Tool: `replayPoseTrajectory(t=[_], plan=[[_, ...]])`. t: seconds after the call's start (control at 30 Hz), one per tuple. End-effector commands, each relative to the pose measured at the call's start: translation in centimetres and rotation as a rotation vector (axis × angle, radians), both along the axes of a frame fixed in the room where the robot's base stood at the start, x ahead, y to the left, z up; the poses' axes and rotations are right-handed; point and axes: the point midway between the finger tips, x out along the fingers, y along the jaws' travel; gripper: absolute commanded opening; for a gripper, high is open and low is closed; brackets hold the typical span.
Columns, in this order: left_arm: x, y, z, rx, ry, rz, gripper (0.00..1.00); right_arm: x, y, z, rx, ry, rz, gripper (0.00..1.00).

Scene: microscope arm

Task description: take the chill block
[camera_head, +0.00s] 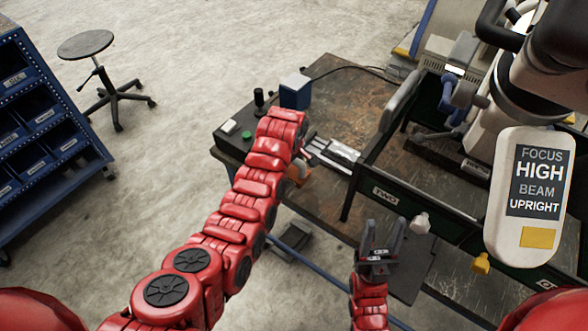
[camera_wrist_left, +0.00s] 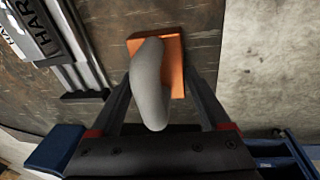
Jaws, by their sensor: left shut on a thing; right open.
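The chill block appears to be the copper-orange block (camera_wrist_left: 172,62) with a curved grey handle (camera_wrist_left: 149,82) in the left wrist view. It lies between the fingers of my left gripper (camera_wrist_left: 158,88), which is shut on it. In the head view a bit of orange (camera_head: 299,176) shows just beyond the end of my left arm, at the table's near edge. The left fingers are mostly hidden there by the arm. My right gripper (camera_head: 383,232) is open and empty, pointing up in front of the bench beside a dark plate.
The worn table (camera_head: 345,90) carries a blue box (camera_head: 295,91), a control panel with a green button (camera_head: 247,134) and silver rails (camera_head: 332,151). Dark partitions marked TWO (camera_head: 386,194) and a microscope with a sign (camera_head: 536,178) stand right. A stool (camera_head: 86,44) is far left.

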Motion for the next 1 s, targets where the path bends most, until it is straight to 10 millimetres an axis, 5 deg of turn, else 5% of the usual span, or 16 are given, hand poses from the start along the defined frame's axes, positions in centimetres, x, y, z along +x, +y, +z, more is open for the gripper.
replayPoseTrajectory(t=[0.03,0.2,0.67,1.0], plan=[[0.0,0.0,0.0,0.000,0.000,0.000,0.32,0.0,0.0,0.0,0.000,0.000,0.000,0.50],[0.0,0.0,0.0,0.000,0.000,0.000,0.01,0.0,0.0,0.0,0.000,0.000,0.000,0.50],[0.2,0.0,0.8,-0.001,-0.006,0.000,0.00,0.0,0.0,-0.3,0.000,0.000,0.000,0.50],[0.3,-0.1,6.2,-0.003,-0.012,0.000,0.00,0.0,0.0,-2.4,0.000,0.000,0.000,0.50]])
